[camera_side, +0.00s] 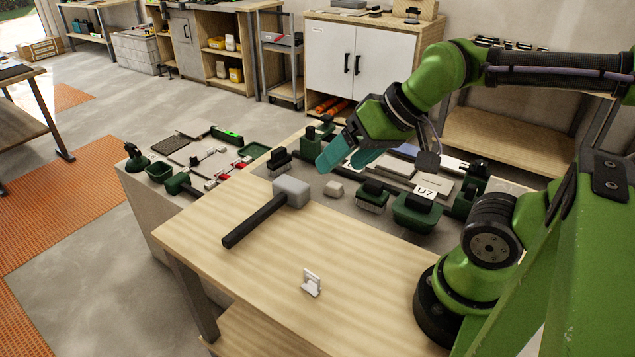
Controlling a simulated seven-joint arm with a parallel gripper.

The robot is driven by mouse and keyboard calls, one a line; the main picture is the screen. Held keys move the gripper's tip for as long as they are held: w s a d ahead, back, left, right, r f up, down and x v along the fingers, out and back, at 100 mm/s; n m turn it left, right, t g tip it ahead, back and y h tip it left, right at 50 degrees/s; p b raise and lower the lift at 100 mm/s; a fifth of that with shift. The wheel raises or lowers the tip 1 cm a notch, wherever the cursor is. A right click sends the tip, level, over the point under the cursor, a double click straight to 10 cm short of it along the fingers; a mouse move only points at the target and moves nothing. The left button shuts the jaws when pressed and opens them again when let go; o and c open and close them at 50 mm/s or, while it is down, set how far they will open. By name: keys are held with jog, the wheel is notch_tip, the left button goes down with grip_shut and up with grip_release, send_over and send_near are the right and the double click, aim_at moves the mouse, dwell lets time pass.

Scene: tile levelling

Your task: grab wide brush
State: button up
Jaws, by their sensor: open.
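My gripper (346,157) has teal fingers and hangs open and empty above the grey work surface, pointing down and left. Below and right of it stands a dark block-handled brush (372,196) with bristles underneath. A smaller black brush-like tool (280,160) stands to the left of the fingers. I cannot tell for certain which one is the wide brush. The gripper appears apart from all of them.
A mallet (291,191) lies on the wooden table (240,290), its black handle pointing front left. A pale lump (334,188) sits near the brushes, and a small white clip (311,283) stands in front. Grey tiles (388,167) lie behind. The table's front is mostly clear.

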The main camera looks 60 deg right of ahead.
jog(key=m+g+h, duration=0.2)
jog(key=m+g, duration=0.5)
jog(key=m, duration=2.5)
send_over(374, 183)
notch_tip(374, 183, down, 6)
jog(key=f, duration=1.1)
jog(key=shift+a+f, duration=0.1)
jog(key=shift+a, duration=0.2)
jog(key=shift+d+f, duration=0.15)
jog(key=shift+f, duration=1.2)
jog(key=shift+d+f, duration=0.15)
jog(key=shift+f, duration=1.2)
